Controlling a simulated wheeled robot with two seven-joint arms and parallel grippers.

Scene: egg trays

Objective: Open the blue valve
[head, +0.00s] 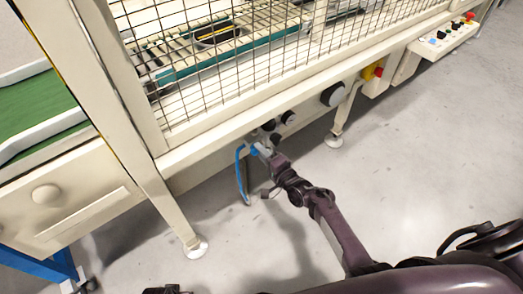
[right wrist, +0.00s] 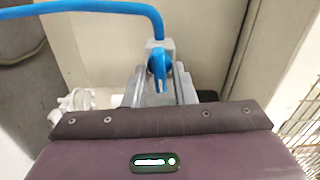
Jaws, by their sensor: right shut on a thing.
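The blue valve (right wrist: 158,66) sits on a grey fitting at the end of a blue hose (right wrist: 95,9), in the middle of the right wrist view. In the head view the blue valve (head: 254,149) is a small spot under the machine's lower beam. My right gripper (head: 262,152) reaches it from the lower right. In the right wrist view the fingers of my right gripper (right wrist: 160,88) stand on both sides of the blue handle and are shut on it. The handle points down toward the camera between them. My left gripper is not clearly in view.
Dark round knobs (head: 289,117) and a larger black one (head: 333,95) sit along the beam beside the valve. A machine leg (head: 194,240) stands to the left. Wire mesh (head: 230,60) closes off the conveyor above. The grey floor (head: 420,160) at right is clear.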

